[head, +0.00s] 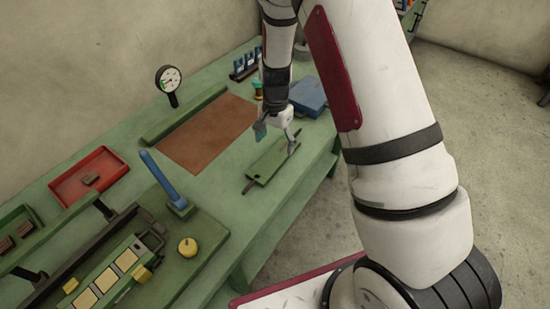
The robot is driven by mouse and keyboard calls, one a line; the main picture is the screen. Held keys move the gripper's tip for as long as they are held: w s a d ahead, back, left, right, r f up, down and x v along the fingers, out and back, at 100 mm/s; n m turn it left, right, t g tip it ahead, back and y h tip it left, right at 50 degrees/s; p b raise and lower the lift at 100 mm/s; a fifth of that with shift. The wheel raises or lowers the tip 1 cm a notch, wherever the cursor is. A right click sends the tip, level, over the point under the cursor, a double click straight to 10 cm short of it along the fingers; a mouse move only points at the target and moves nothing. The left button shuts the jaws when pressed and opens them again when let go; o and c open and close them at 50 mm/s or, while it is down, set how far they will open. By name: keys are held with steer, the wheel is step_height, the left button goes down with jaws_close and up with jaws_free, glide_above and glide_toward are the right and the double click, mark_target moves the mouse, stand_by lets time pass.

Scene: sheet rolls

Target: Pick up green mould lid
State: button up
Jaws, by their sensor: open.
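The green mould lid seems to be the flat green plate (266,166) on the green bench, with a dark peg-like part at its near left end. My gripper (276,138) is open and empty, pointing down over the plate's far end. One finger is to the left of the plate and the other is near its right side. I cannot tell whether a fingertip touches the plate.
A blue box (308,96) is close behind my gripper. A brown mat (208,133), a gauge (169,80), a red tray (88,176) and a blue lever (163,180) are to the left. Bench around the plate is mostly clear.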

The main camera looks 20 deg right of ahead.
mark_target(275, 157)
steer(key=shift+s+a+f+p, duration=0.1)
steer(key=shift+f+p, duration=0.15)
steer(key=shift+f, duration=1.2)
steer(key=shift+s+a+f+p, duration=0.1)
steer(key=shift+f+p, duration=0.1)
steer(key=shift+f, duration=1.2)
steer(key=shift+c, duration=0.3)
steer(key=shift+w, duration=0.1)
jaws_close()
